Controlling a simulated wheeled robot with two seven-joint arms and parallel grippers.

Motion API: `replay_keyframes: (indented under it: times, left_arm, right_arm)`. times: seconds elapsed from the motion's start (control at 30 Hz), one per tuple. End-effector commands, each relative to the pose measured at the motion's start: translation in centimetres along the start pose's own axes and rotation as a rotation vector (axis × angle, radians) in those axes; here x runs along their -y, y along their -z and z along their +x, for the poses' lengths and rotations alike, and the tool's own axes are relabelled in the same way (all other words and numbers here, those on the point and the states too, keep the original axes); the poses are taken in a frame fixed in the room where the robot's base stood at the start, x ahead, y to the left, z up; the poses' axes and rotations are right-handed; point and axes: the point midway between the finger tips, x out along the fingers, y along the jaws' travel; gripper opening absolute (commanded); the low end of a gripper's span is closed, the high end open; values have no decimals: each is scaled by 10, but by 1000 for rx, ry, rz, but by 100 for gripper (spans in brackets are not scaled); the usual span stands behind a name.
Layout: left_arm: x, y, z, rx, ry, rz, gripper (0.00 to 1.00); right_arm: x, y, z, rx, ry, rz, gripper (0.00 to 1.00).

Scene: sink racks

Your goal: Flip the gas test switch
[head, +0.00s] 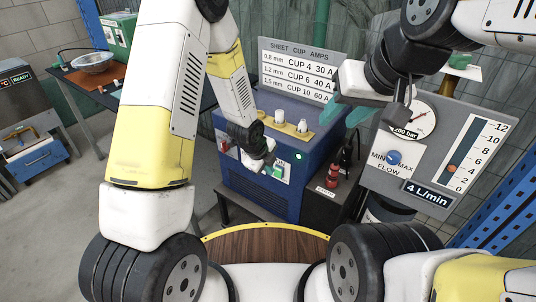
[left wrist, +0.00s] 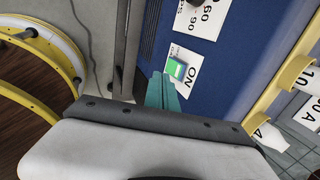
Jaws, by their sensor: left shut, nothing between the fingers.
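The blue welding machine (head: 240,170) has a small green switch (head: 279,171) on a white plate, low on its front. The left wrist view shows this green rocker (left wrist: 176,68) beside the letters ON; no gas test wording is readable, so I cannot tell whether it is the gas test switch. My left gripper (head: 268,163) is shut and empty at the switch plate. Its teal fingertips (left wrist: 164,78) are at or just short of the rocker; contact is unclear.
A red switch (head: 223,145) and a lit green lamp (head: 299,156) are also on the machine front. White cups stand on a yellow strip (head: 290,130) above. A round wooden tray (head: 265,247) is nearby.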

Motion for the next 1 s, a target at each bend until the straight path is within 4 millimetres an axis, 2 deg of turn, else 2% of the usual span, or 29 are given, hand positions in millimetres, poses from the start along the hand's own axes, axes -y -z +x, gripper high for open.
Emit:
replay_keyframes:
  times: [0.6,0.77,1.0]
  left_arm:
    - [24,-1,-80,1,5,-2,0]
    - [26,0,-89,1,3,0,0]
    - [26,0,-90,0,2,1,0]
  right_arm:
    - [0,0,0,0,0,1,40]
    - [0,0,0,0,0,1,40]
    - [0,0,0,0,0,1,40]
